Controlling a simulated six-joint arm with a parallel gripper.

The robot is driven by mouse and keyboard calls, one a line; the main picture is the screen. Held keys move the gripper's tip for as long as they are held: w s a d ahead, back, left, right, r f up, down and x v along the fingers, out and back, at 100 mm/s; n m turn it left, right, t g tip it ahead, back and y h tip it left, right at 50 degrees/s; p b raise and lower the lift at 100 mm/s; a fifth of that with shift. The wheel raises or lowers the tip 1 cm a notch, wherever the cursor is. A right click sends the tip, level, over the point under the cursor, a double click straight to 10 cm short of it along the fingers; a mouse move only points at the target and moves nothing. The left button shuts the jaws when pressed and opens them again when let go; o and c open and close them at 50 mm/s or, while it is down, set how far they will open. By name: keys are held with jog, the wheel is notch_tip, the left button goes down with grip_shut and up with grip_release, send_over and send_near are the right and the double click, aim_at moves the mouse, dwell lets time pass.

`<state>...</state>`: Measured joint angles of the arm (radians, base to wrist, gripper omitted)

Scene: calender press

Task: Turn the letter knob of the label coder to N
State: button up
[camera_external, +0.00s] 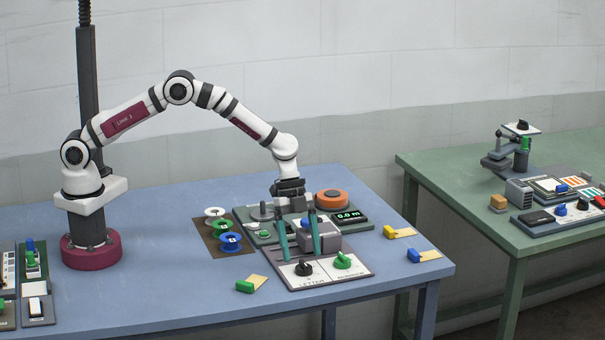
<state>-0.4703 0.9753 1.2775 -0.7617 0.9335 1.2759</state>
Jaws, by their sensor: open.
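The label coder (339,273) is a grey unit with a white front panel near the front right of the blue table. Its panel carries a black knob (303,268) on the left, above lettering that seems to read LETTER, and a green knob (343,260) on the right. The pointer direction and the letters around the black knob are too small to read. My gripper (298,256) points down over the coder with its two teal fingers apart. It looks empty. The fingertips appear just behind and above the black knob; I cannot tell whether they touch anything.
A unit with a display reading 0.0 m (349,215) and an orange disc (332,199) stands behind the coder. Spools on a brown mat (211,246) lie to the left. Green (245,286), yellow (390,232) and blue (414,255) tagged pieces lie around. The table's middle left is clear.

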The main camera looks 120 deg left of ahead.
jog(key=v, duration=1.3)
jog(key=s+d+r+g+y, duration=0.1)
jog(key=s+d+r, duration=0.3)
jog(key=s+d, duration=0.25)
jog(key=s+d+r+g, duration=0.1)
jog(key=s+d+r, duration=0.3)
jog(key=s+d, duration=0.25)
jog(key=s+d+f+n+y, duration=0.1)
jog(key=s+d+y, duration=0.1)
jog(key=s, duration=0.8)
jog(key=s+d+f+n+g+y, duration=0.1)
jog(key=s+d, duration=0.1)
jog(key=s, duration=0.9)
jog(key=shift+s+f+n+g+y, duration=0.2)
jog(key=shift+s+n+g+y, duration=0.1)
jog(key=shift+y, duration=0.1)
